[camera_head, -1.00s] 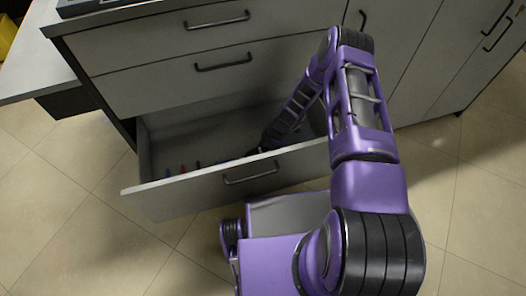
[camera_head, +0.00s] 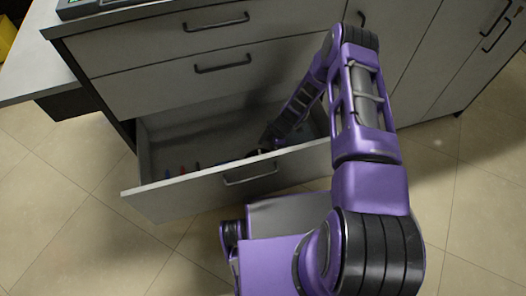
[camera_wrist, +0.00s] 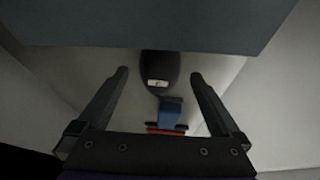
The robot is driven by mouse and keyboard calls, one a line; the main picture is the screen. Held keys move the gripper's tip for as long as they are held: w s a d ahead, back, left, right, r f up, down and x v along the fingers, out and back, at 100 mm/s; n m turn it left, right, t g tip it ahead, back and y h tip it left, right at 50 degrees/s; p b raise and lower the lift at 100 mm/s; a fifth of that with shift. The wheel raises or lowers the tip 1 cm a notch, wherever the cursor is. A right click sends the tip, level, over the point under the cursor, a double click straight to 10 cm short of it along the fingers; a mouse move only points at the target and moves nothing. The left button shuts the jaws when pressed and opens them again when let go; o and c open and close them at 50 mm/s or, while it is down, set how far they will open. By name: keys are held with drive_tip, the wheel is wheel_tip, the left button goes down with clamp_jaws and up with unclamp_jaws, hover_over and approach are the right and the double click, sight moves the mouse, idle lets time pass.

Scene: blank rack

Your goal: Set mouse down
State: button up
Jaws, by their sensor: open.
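The mouse (camera_wrist: 160,68) is a dark rounded shape with a small pale label. In the wrist view it lies on the drawer floor, ahead of and between the fingertips of my gripper (camera_wrist: 159,75). The two black fingers are spread apart, with a clear gap on each side of the mouse. In the head view my arm reaches down into the open bottom drawer (camera_head: 235,177), and the drawer front and my arm hide the mouse and fingertips.
A blue and red object (camera_wrist: 170,112) lies just behind the mouse, between my fingers. Several small coloured items (camera_head: 183,170) lie along the drawer's front wall. Drawer walls stand close on both sides. Closed drawers (camera_head: 200,85) are above.

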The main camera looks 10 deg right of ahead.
drive_tip(key=p+v, duration=0.1)
drive_tip(key=v, duration=0.9)
